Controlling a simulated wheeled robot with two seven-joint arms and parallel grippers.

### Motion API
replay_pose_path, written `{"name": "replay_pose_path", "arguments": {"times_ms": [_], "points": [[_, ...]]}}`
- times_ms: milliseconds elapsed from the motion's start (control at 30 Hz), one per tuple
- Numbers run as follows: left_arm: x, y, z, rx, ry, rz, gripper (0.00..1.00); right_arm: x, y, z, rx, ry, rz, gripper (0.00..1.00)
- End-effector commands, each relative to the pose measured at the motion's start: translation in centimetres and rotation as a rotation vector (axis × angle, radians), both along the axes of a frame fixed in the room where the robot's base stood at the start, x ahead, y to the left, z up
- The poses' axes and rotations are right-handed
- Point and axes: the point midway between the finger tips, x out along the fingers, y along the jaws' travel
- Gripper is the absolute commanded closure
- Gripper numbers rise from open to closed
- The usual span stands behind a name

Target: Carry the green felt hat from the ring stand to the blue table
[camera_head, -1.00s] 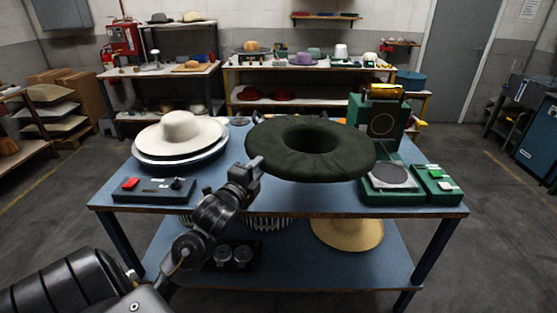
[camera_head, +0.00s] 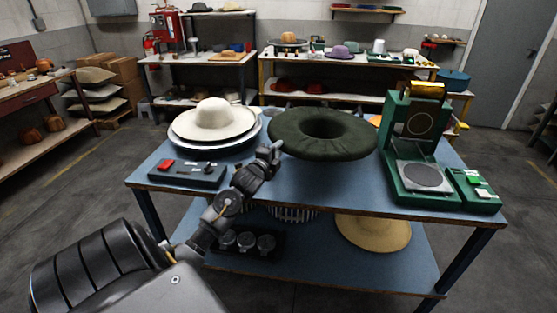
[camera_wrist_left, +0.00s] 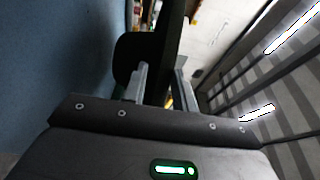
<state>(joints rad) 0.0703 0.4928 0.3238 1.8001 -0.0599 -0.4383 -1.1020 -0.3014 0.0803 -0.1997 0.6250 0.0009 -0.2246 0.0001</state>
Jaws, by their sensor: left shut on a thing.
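The dark green felt hat (camera_head: 300,148) is brim-level with its hollow crown opening facing up, above the blue table (camera_head: 320,192). My left gripper (camera_head: 272,152) is shut on the left edge of its brim. In the left wrist view the dark brim (camera_wrist_left: 172,50) stands between the two fingers (camera_wrist_left: 158,88). The ring stand cannot be made out. Whether the hat touches anything beneath it is hard to tell. My right gripper is not in view.
A white hat (camera_head: 216,118) on stacked discs sits left of the green hat. A control box (camera_head: 188,173) is at the front left. A green press (camera_head: 410,140) stands right. A straw hat (camera_head: 374,230) lies on the lower shelf. The front middle of the tabletop is clear.

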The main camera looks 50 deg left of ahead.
Motion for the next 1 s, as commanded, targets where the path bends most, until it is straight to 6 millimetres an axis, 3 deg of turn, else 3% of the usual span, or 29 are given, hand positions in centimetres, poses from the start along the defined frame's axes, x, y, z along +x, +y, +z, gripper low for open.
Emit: {"name": "replay_pose_path", "arguments": {"times_ms": [367, 633, 867, 900, 1000], "points": [[1.2, 1.1, -1.8, 0.0, -0.003, 0.0, 0.99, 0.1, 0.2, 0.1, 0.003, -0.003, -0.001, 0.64], [1.3, 1.2, -4.9, -0.001, -0.001, 0.001, 0.99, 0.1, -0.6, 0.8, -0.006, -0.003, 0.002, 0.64], [1.3, 1.2, -5.2, 0.001, -0.001, 0.0, 0.99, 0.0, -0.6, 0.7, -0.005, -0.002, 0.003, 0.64], [1.3, 1.2, -5.3, 0.0, 0.002, 0.0, 0.67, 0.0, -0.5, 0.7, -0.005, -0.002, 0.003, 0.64], [1.3, 1.2, -5.3, 0.001, 0.001, 0.0, 0.54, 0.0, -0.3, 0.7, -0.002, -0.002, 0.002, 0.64]]}}
